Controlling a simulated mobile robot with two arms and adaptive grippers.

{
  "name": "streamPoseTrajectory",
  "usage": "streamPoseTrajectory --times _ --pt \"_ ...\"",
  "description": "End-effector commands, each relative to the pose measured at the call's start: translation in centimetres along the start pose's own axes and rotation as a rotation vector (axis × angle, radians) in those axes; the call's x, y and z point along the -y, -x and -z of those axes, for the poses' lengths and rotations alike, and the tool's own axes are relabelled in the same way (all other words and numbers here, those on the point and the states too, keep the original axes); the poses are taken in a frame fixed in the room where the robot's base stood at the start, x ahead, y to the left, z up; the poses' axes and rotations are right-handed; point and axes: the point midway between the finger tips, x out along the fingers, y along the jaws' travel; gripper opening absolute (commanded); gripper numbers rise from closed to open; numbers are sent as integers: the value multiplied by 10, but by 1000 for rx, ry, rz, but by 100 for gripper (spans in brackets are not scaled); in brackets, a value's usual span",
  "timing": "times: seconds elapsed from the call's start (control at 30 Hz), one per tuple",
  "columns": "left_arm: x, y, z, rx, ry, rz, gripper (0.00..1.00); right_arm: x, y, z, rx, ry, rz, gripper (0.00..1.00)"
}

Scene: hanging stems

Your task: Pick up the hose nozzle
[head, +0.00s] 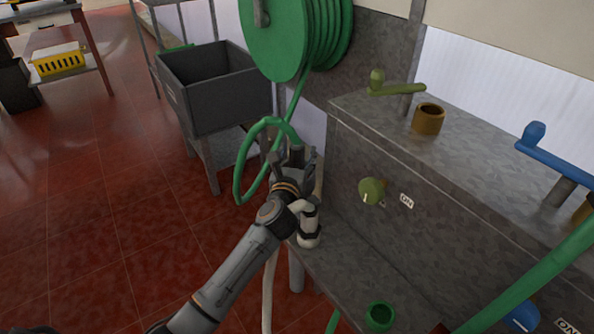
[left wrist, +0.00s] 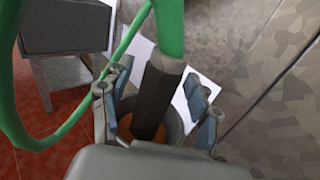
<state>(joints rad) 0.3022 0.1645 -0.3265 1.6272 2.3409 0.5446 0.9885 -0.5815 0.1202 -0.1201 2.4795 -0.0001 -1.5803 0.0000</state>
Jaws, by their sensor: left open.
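The hose nozzle (left wrist: 157,85) shows in the left wrist view as a dark grey grip at the end of a thick green hose (left wrist: 168,25). It lies between the spread fingers of my left gripper (left wrist: 158,105), with gaps at both sides. Its lower end is in front of a grey ring with an orange-brown inside; I cannot tell whether they are joined. In the head view my left gripper (head: 294,160) is open beside the green hose loop (head: 239,180), and its fingers largely hide the nozzle. My right gripper is not in view.
A green hose reel (head: 275,35) hangs on the wall above. A dark grey sink (head: 215,95) stands behind to the left. A grey metal cabinet (head: 440,190) with valve handles is close on the right. The red tiled floor (head: 110,200) at left is clear.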

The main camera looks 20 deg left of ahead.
Motion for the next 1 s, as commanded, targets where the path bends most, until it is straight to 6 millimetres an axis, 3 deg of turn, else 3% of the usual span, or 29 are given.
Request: streamPoseTrajectory --times 0.17,0.4,0.47,0.77,1.0 --pt "0 0 0 0 0 0 59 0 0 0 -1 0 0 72" --pt "0 0 0 0 0 0 10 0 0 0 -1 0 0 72" --pt "0 0 0 0 0 0 2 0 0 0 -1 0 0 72" --pt "0 0 -3 2 0 0 1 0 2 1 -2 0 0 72" --pt "0 0 -29 4 1 1 1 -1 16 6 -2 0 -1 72"
